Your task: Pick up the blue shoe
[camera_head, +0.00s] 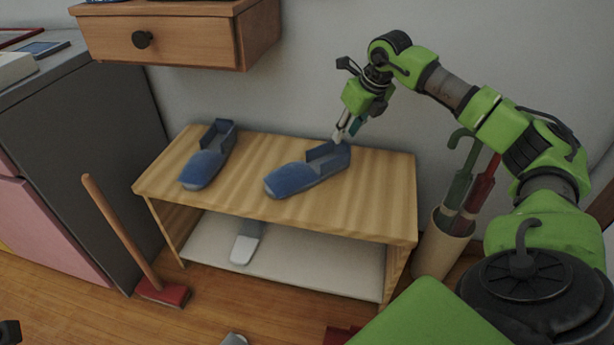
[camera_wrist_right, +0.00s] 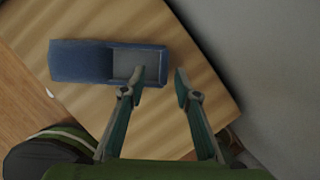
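Two blue shoes lie on top of a striped wooden bench. One blue shoe (camera_head: 308,170) is right of the bench's middle, its heel towards the wall. The other blue shoe (camera_head: 208,155) is near the bench's left end. My right gripper (camera_head: 342,134) is at the heel of the right-hand shoe. In the right wrist view, my right gripper (camera_wrist_right: 160,82) is open. One finger is over the opening of the shoe (camera_wrist_right: 84,62) and the other is just beyond its heel, with the heel end between them. Contact cannot be told. My left gripper is not clearly seen.
The bench (camera_head: 375,200) has a lower shelf (camera_head: 310,265) with a grey shoe-like object (camera_head: 245,245). A drawer unit (camera_head: 185,38) hangs above left. A red-headed broom (camera_head: 160,290) leans at left. An umbrella holder (camera_head: 442,245) stands right. The wall is close behind.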

